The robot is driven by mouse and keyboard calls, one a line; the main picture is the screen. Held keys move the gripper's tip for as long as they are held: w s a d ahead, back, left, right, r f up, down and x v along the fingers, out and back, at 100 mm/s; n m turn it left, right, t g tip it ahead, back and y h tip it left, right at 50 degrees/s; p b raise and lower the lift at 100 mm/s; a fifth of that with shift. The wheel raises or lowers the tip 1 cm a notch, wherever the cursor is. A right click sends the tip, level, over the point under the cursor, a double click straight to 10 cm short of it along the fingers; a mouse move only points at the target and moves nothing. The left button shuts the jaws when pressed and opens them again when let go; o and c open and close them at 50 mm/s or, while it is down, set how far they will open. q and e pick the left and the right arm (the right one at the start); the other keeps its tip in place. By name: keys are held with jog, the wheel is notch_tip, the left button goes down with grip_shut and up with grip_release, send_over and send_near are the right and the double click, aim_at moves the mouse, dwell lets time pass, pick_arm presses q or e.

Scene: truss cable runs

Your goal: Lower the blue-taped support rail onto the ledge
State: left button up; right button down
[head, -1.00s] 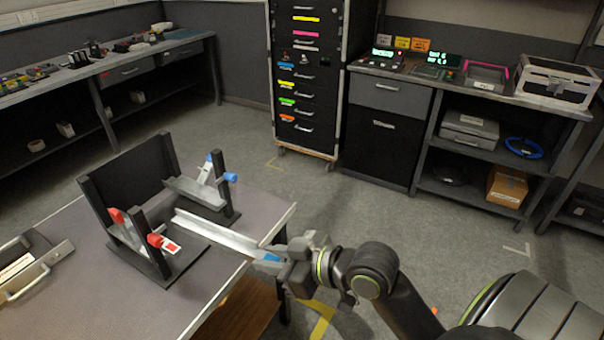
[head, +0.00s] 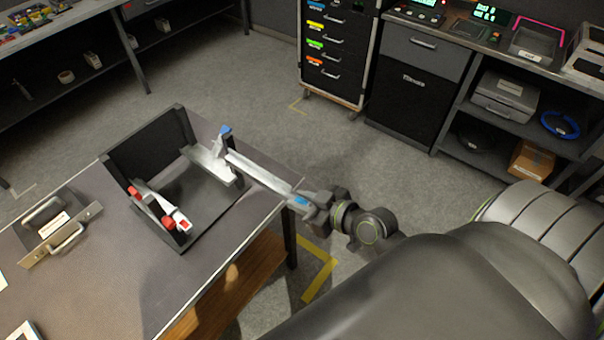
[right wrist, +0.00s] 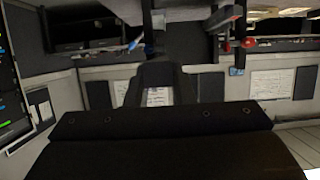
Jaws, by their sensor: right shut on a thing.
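My right gripper (head: 312,206) is shut on the near end of a pale grey support rail (head: 258,174), beside its blue tape (head: 301,201). The rail slants away to the left, and its far end is by the blue-tipped post of a black stand (head: 150,146). I cannot tell whether that end touches the post. A grey ledge (head: 206,161) lies inside the stand, left of the rail. A blue clamp (head: 224,132) tops the far post. Red-tipped clamps (head: 168,222) are on the near post. My left gripper is not in view.
The stand is on a grey table (head: 80,285). A black drawer cabinet (head: 338,50) and a workbench with shelves (head: 500,100) stand beyond. Open floor (head: 380,165) lies right of the table.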

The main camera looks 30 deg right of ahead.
jog(key=shift+d+f, duration=0.1)
jog(key=shift+f, duration=0.2)
notch_tip(320, 180, down, 8)
jog(key=b, duration=0.8)
jog(key=w+a+b, duration=0.1)
jog(key=w+a, duration=0.3)
jog(key=w, duration=0.6)
jog(key=w+a+b, duration=0.1)
jog(key=w+a, duration=0.3)
jog(key=w, duration=0.7)
dwell(1.1)
